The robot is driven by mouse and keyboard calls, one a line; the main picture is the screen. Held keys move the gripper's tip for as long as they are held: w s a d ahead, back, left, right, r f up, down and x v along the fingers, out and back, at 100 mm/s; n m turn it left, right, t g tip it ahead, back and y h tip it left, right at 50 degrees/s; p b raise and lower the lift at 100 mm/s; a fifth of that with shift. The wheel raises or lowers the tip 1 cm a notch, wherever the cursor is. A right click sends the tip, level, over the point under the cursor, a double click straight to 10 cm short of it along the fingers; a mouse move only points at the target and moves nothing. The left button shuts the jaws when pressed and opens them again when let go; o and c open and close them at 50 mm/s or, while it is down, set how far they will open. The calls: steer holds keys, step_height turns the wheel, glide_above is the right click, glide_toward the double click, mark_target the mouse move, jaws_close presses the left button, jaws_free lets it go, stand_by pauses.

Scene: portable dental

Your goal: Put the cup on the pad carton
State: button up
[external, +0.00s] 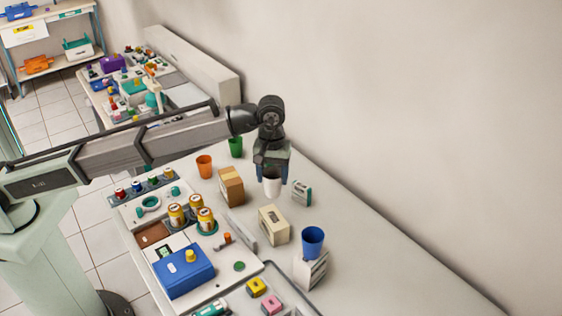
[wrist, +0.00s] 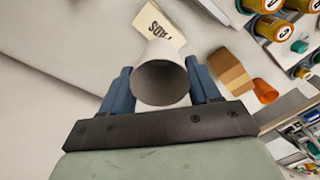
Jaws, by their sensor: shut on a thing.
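My gripper (external: 272,176) points down over the table, its blue fingers shut on a white cup (external: 272,187). In the wrist view the cup (wrist: 161,78) sits between the two fingers (wrist: 160,88), its open mouth towards the camera and its inside empty. The cream pad carton (external: 273,225) stands on the table, in front of the cup in the external view. In the wrist view the carton (wrist: 158,24) shows lettering and is partly hidden behind the cup's far end. The cup is apart from the carton; its height above the table is hard to tell.
A brown carton (external: 230,186) stands left of the cup, a small teal-and-white box (external: 302,192) right. Orange (external: 204,166) and green (external: 235,147) cups stand behind. A blue cup (external: 312,240) sits on another box (external: 311,268). Jars (external: 196,203) and a blue case (external: 184,270) are front left.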

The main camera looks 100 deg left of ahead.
step_height(320, 180, down, 10)
steer(key=shift+r, duration=0.15)
stand_by(0.4)
steer(key=o, duration=1)
step_height(320, 180, up, 12)
steer(key=shift+r, duration=0.1)
stand_by(0.5)
